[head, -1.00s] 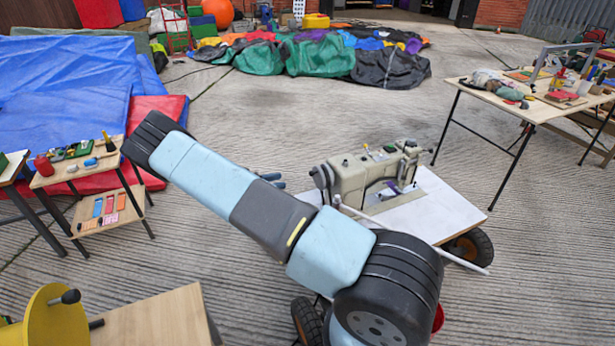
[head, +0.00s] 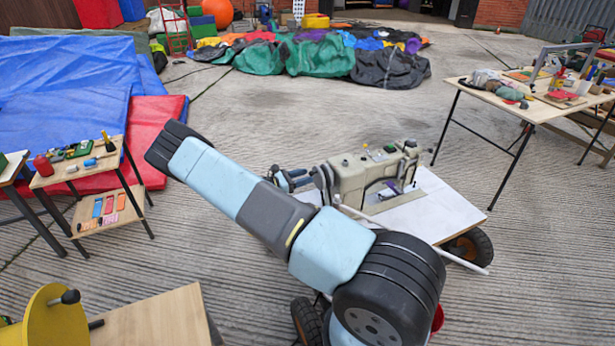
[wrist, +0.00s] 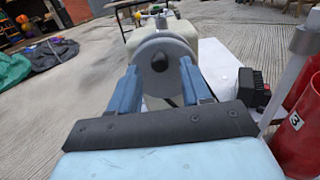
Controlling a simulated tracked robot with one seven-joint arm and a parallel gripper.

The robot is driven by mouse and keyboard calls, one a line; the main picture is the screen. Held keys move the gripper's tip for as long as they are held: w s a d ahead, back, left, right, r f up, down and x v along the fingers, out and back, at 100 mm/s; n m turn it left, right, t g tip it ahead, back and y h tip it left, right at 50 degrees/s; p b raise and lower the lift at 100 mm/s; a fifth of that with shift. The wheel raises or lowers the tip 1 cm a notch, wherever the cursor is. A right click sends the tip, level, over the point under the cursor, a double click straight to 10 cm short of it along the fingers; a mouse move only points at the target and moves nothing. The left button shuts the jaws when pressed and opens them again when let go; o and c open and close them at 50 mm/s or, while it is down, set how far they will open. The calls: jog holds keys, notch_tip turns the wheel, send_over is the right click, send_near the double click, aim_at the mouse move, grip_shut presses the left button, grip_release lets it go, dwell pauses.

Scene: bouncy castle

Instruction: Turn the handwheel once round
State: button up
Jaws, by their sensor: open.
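In the head view the handwheel (head: 323,183) is on the machine's left end, seen edge-on. My gripper (wrist: 159,66) is open, facing the wheel. Its two blue fingers show left and right of the wheel's lower half in the wrist view. I cannot tell whether they touch the rim. In the head view my gripper (head: 297,179) is beside the wheel, partly hidden by my arm.
The machine stands on a white-topped wheeled cart (head: 435,208). A black box with red (wrist: 253,86) and red containers (wrist: 299,135) are right of the wheel in the wrist view. A small table (head: 75,168) stands left, a larger one (head: 530,100) right. Open concrete lies behind.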

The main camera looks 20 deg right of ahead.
aim_at(319, 178)
jog(key=shift+d, duration=1.25)
grip_shut()
jog(key=shift+a, duration=0.1)
